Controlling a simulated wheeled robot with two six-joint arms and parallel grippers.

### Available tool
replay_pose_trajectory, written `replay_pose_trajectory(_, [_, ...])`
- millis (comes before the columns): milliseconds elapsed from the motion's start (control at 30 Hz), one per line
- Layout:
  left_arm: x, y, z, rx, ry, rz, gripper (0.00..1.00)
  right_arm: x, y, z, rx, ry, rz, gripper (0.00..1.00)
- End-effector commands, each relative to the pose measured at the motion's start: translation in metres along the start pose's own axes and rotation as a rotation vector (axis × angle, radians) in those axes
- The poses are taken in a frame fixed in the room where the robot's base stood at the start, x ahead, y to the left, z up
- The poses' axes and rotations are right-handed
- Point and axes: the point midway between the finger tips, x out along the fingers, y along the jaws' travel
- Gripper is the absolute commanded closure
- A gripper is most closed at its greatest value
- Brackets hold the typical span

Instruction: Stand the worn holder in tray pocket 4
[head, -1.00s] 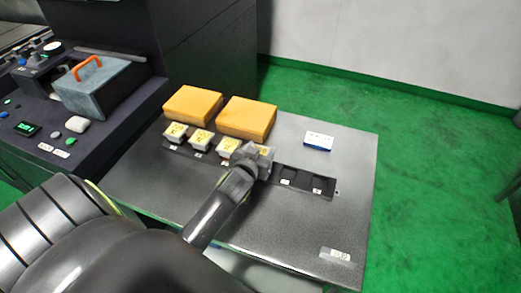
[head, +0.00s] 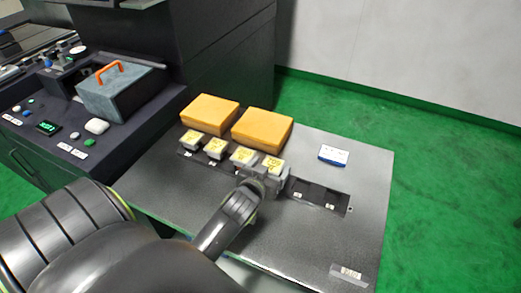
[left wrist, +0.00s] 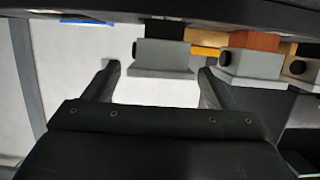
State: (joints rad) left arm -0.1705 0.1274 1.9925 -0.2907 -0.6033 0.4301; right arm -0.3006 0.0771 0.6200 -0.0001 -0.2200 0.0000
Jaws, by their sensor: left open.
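The tray (head: 319,195) is a dark strip of pockets set along the grey table top. Several grey holders with yellow labelled tops stand in a row in its left part. The rightmost holder (head: 273,166) stands upright in the fourth pocket from the left and appears in the left wrist view (left wrist: 163,58). My left gripper (head: 268,182) is open on its near side; in the wrist view the holder shows between the fingertips, with gaps on both sides. The holder's lower part is hidden by the gripper in the head view. My right gripper is not in view.
Two pockets right of that holder are empty. Two orange blocks (head: 209,114) (head: 262,130) lie behind the row. A blue-and-white box (head: 333,155) lies at the back right. A dark machine with a grey orange-handled box (head: 114,92) stands left.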

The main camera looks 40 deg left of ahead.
Motion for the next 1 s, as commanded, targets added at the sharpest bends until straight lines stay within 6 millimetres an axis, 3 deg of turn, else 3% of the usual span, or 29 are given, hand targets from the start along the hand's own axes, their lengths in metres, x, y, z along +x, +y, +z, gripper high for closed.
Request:
replay_pose_trajectory(200, [-0.044,0.0,0.002,-0.004,-0.002,-0.001,0.22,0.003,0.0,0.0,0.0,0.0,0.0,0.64])
replay_pose_trajectory(400, [-0.071,0.0,0.001,-0.002,-0.002,-0.001,0.22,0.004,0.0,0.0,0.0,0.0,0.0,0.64])
replay_pose_trajectory(600, [-0.08,0.0,0.0,0.0,-0.001,-0.001,0.22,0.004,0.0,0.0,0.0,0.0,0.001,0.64])
replay_pose_trajectory(1000, [-0.08,0.0,0.0,0.0,0.0,-0.001,0.22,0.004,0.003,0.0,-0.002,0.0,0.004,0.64])
